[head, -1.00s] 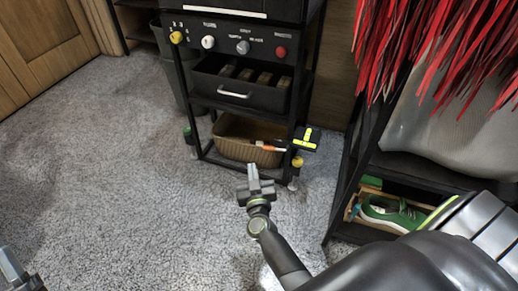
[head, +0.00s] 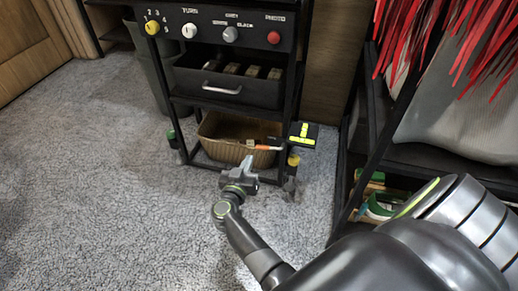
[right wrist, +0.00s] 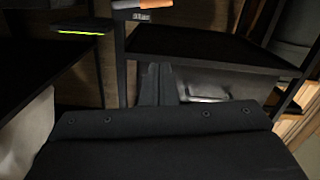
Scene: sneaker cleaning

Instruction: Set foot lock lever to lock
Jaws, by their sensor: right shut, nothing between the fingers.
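An orange-tipped lever (head: 262,147), which looks like the foot lock lever, sits low at the front of the black cart, at its right side. In the right wrist view an orange handle (right wrist: 155,4) shows at the top edge, with a small label plate (right wrist: 141,16) below it; the lettering is too small to read. My right gripper (head: 247,163) is shut and empty, just in front of and below the lever, apart from it. Its closed fingers (right wrist: 157,85) also show in the right wrist view. My left gripper is out of view.
A black pedal-like block with yellow-green stripes (head: 303,135) juts from the cart's right side, above a yellow knob (head: 293,160). A wicker basket (head: 225,150) stands on the low shelf behind the lever. A black rack (head: 345,205) stands at right. Carpet at left is clear.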

